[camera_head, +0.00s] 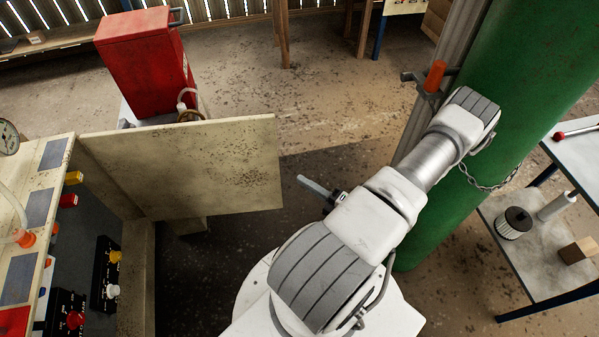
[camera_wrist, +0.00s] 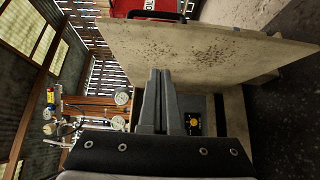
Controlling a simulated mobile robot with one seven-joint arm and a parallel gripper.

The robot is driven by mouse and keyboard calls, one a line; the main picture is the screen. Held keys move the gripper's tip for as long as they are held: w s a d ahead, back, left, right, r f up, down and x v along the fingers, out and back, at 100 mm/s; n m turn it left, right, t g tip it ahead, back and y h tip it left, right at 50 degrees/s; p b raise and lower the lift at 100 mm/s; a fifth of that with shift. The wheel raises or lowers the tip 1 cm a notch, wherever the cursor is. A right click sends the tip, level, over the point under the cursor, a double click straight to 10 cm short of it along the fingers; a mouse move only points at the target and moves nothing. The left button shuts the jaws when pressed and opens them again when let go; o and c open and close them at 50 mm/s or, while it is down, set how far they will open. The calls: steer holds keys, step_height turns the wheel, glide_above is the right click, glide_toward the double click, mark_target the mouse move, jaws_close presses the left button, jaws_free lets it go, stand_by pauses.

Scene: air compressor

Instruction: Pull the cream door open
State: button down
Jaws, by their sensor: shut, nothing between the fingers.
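The cream door (camera_head: 190,165) stands swung out from the cream cabinet (camera_head: 140,270) at the left, with dark specks on its face. In the wrist view the door (camera_wrist: 190,50) fills the upper middle and right, tilted in the picture. My gripper's grey fingers (camera_wrist: 159,100) are shut together and empty, below the door in that view. In the head view my gripper (camera_head: 313,186) shows just right of the door's free edge, partly hidden behind my arm. It looks apart from the door. I see no handle on the door.
A red cabinet (camera_head: 150,60) stands behind the door. A tall green cylinder (camera_head: 510,100) with a chain is close to my arm at the right. A shelf table (camera_head: 540,285) is at far right. Dark control boxes (camera_head: 105,275) sit inside the cabinet.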

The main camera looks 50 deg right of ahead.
glide_toward(270, 150)
steer(key=w+a, duration=0.3)
steer(key=shift+w+d+r+b, duration=0.1)
steer(key=shift+w+d+b, duration=0.35)
steer(key=shift+w+d, duration=0.8)
steer(key=shift+w, duration=0.15)
